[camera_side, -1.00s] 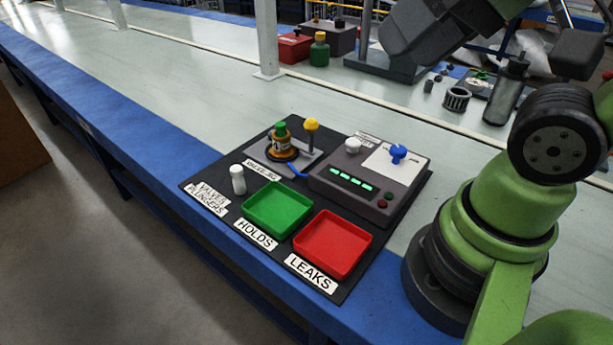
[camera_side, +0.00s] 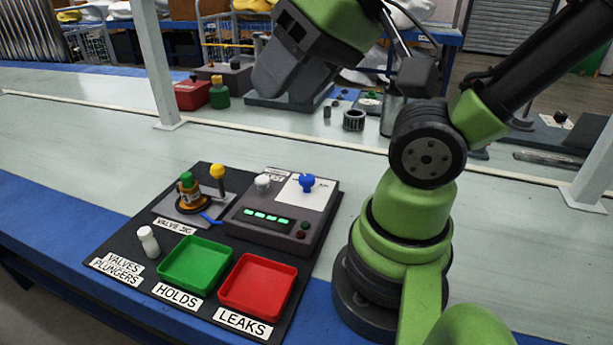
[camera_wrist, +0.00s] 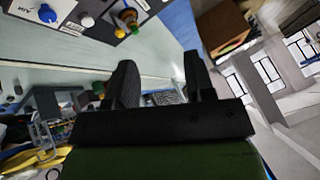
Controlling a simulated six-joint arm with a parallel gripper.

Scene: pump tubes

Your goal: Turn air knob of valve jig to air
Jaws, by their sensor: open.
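A blue knob (camera_side: 307,182) stands on the white panel of the dark grey tester box (camera_side: 272,238). It also shows in the wrist view (camera_wrist: 47,14), beside a label that seems to read AIR. The valve jig plate (camera_side: 168,209) lies left of the box. It carries an orange-brown valve with a green top (camera_side: 189,186) and a yellow-knobbed post (camera_side: 217,171). A blue tube runs from the valve toward the box. My gripper (camera_wrist: 161,75) is open and empty. In the side view it hangs high beyond the box, well apart from the knob, with its fingertips hard to make out.
A white knob (camera_side: 263,181) is left of the blue one. A green tray (camera_side: 165,278), a red tray (camera_side: 225,300) and a white plunger (camera_side: 148,241) are at the front of the black mat. A metal post (camera_side: 157,65) rises behind. The bench left of the mat is clear.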

